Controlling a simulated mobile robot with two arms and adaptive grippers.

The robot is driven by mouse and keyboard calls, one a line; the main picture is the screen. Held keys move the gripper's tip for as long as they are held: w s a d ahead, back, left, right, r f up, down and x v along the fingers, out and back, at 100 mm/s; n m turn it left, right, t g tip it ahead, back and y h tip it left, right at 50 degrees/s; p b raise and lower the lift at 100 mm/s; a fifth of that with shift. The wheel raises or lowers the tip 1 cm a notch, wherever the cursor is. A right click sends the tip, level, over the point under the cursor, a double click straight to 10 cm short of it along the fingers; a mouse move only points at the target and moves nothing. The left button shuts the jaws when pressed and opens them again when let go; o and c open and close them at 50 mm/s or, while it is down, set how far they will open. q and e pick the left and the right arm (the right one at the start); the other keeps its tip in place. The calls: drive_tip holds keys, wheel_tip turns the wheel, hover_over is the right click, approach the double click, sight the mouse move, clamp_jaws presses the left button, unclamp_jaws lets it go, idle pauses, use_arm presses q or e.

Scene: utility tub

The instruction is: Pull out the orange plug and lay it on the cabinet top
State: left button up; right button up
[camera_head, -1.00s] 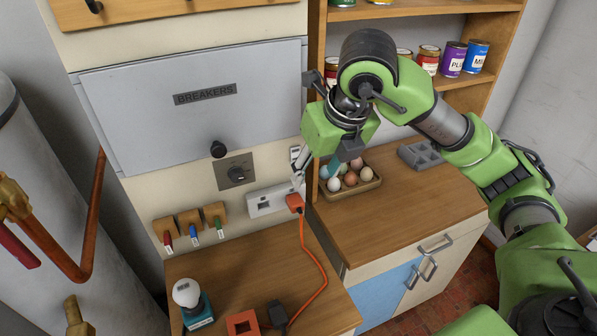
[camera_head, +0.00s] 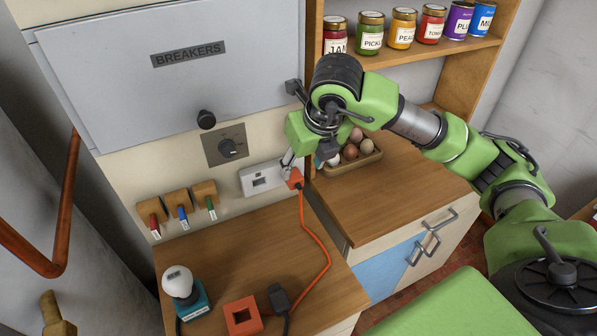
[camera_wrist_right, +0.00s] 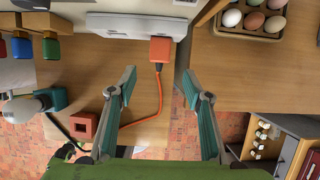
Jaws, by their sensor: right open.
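The orange plug (camera_head: 295,179) sits in the right end of the white wall socket strip (camera_head: 257,180), and its orange cord hangs down to the wooden cabinet top (camera_head: 235,241). It also shows in the right wrist view (camera_wrist_right: 160,49), ahead of the fingertips and between their lines. My right gripper (camera_wrist_right: 160,78) is open and empty, its two teal-padded fingers apart and short of the plug. In the head view my right gripper (camera_head: 291,163) is right by the plug, and its hand partly hides the fingers. My left gripper is not in view.
A light bulb on a teal base (camera_head: 179,283), an orange square block (camera_head: 242,316) and a black plug (camera_head: 279,298) stand at the cabinet's front. An egg tray (camera_head: 353,160) sits on the right counter. Coloured-handled items (camera_head: 182,213) hang left of the socket.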

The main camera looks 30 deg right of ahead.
sight(297, 179)
drive_tip(key=p+x, duration=0.1)
drive_tip(key=x, duration=0.6)
drive_tip(key=c, duration=1.2)
